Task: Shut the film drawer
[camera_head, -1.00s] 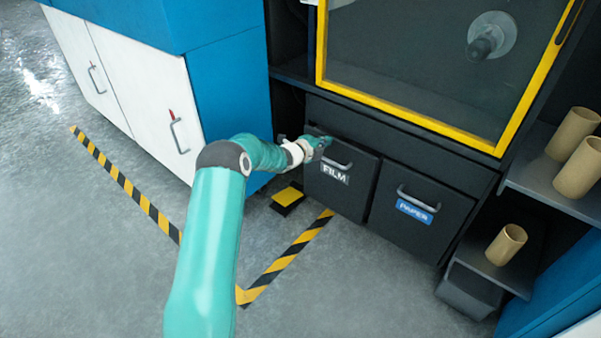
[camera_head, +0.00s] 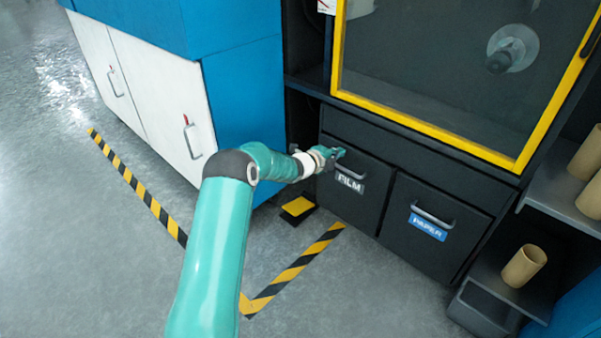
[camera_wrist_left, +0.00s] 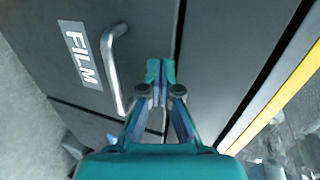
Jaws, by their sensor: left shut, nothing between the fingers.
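The film drawer (camera_head: 343,205) is a dark grey front with a metal bar handle (camera_head: 352,172) and a white FILM label (camera_head: 350,184). Its front looks about level with the paper drawer beside it. The wrist view shows the drawer front (camera_wrist_left: 130,20), its handle (camera_wrist_left: 111,70) and label (camera_wrist_left: 82,60) close up, with a dark seam along its top edge. My left gripper (camera_head: 338,153) is shut and empty at the upper part of the drawer front, beside the handle and not around it. Its fingertips (camera_wrist_left: 160,70) lie near the top seam; I cannot tell whether they touch.
The paper drawer (camera_head: 430,220) is to the right. Above is a yellow-framed window (camera_head: 430,122). A yellow-topped pedal (camera_head: 298,207) is on the floor below left. Cardboard rolls (camera_head: 524,266) stand on right shelves. A white-doored cabinet (camera_head: 165,105) is at left.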

